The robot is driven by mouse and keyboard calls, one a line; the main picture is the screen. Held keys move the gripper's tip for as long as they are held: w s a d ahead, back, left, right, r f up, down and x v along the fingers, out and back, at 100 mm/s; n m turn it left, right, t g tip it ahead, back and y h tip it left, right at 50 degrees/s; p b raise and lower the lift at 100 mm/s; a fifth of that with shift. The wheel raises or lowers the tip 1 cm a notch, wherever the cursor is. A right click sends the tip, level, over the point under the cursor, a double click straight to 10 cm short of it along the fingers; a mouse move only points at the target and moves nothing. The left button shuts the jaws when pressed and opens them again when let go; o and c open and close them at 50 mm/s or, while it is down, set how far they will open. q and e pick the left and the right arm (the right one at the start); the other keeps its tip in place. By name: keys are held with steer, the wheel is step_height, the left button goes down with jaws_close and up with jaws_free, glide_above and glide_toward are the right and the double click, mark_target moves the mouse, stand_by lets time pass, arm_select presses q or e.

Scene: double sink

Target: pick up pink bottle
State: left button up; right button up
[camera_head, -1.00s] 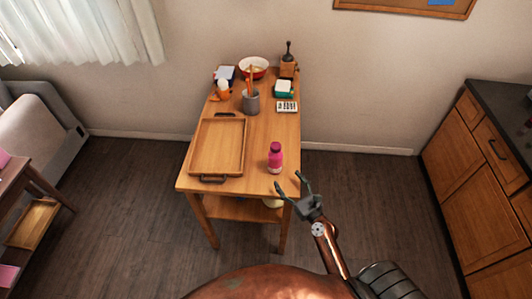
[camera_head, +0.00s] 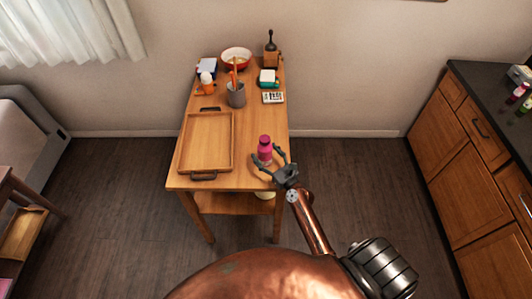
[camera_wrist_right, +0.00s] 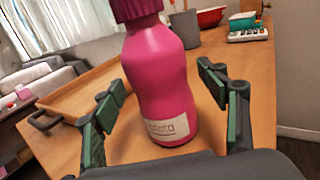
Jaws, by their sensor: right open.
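The pink bottle (camera_head: 264,147) stands upright near the front right corner of the wooden table (camera_head: 217,184). In the right wrist view the bottle (camera_wrist_right: 158,75) fills the middle, with a pale label low on its body and its cap cut off by the top edge. My right gripper (camera_head: 268,160) is open, its two fingers on either side of the bottle's lower part. In the wrist view the green-padded fingers (camera_wrist_right: 163,118) show gaps to the bottle on both sides. My left gripper is not in view.
A wooden tray (camera_head: 231,146) lies left of the bottle. Behind are a grey cup (camera_head: 236,96) with utensils, a calculator-like item (camera_head: 273,97), a red bowl (camera_head: 236,53) and an orange-and-white bottle (camera_head: 207,84). A dark-topped counter (camera_head: 478,90) stands at the right.

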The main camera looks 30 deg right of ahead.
mark_target(269, 152)
steer(key=shift+c, duration=1.1)
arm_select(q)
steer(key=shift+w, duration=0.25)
arm_select(e)
steer(key=shift+s, duration=0.1)
steer(key=c, duration=1.2)
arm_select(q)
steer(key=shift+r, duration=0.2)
arm_select(e)
steer(key=shift+o, duration=0.2)
steer(key=shift+r, duration=0.15)
steer(key=shift+r+p, duration=0.55)
steer(key=shift+p, duration=0.2)
step_height(269, 152, up, 2)
steer(key=shift+r+p, duration=0.15)
steer(key=shift+p, duration=1.1)
steer(key=s+a+r+p, duration=0.7)
steer(key=s+r+p, duration=0.3)
steer(key=s+p, duration=0.15)
arm_select(q)
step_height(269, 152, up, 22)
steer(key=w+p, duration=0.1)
steer(key=p, duration=0.5)
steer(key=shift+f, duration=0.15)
arm_select(e)
step_height(269, 152, up, 7)
steer(key=shift+s+a+r, duration=0.15)
steer(key=shift+a, duration=0.1)
